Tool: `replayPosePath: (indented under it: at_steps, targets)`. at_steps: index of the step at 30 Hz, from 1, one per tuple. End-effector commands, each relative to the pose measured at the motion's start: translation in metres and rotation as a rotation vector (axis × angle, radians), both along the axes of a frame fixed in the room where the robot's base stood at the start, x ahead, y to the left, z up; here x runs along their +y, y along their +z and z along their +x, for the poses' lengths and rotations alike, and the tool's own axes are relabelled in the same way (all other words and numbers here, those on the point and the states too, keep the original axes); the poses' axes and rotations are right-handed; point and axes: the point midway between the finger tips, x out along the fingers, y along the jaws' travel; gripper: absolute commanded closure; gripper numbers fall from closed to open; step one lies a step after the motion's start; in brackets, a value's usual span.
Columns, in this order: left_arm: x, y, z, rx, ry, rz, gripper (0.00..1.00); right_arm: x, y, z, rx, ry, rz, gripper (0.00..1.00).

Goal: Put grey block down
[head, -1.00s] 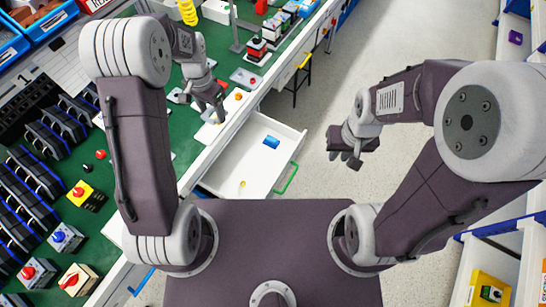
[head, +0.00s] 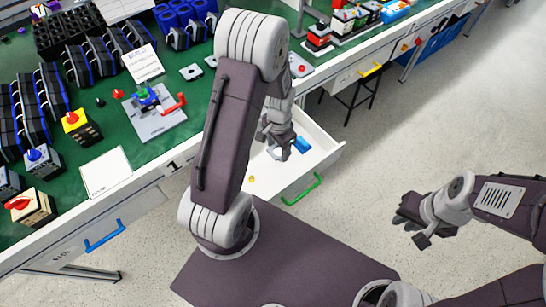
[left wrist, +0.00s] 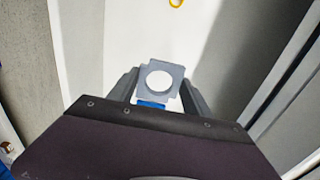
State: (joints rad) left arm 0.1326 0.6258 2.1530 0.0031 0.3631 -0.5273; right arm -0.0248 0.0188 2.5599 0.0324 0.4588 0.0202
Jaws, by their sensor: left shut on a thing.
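The grey block (left wrist: 160,78), a small square piece with a round hole, is between the fingers of my left gripper (left wrist: 158,92) in the left wrist view. The gripper is shut on it. In the head view my left gripper (head: 276,142) hangs over the open white drawer (head: 318,164). The block cannot be made out there. The wrist view shows the pale drawer inside below the block, with no clear contact. My right gripper (head: 412,223) is empty over the floor at the right, its fingers apart.
A blue piece (head: 302,144) and a small yellow piece (head: 252,179) lie in the drawer, which has a green handle (head: 302,189). The green bench (head: 165,152) carries switches, a grey plate assembly (head: 148,112) with a red handle, and racks. Open floor lies to the right.

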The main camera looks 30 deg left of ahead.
Motion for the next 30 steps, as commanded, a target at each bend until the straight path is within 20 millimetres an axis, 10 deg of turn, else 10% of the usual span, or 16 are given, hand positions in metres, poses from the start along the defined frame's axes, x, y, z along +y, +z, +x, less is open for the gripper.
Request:
replayPosePath:
  at_steps: [15, 25, 26, 30]
  targets:
    - [0.0, -0.06, 0.0, 0.001, 0.0, -0.001, 0.91, 0.0, -0.021, 0.0, 0.0, 0.0, 0.0, 0.8]
    - [0.0, -0.062, 0.0, 0.0, 0.0, 0.0, 0.91, 0.0, -0.021, 0.0, 0.0, 0.0, 0.0, 0.8]
    - [0.0, -0.062, 0.0, -0.001, 0.0, 0.0, 0.4, 0.0, -0.021, 0.0, 0.0, 0.0, 0.0, 0.8]
    - [0.0, -0.061, 0.0, -0.001, 0.0, 0.0, 0.21, 0.0, -0.02, 0.0, 0.0, 0.0, 0.0, 0.8]
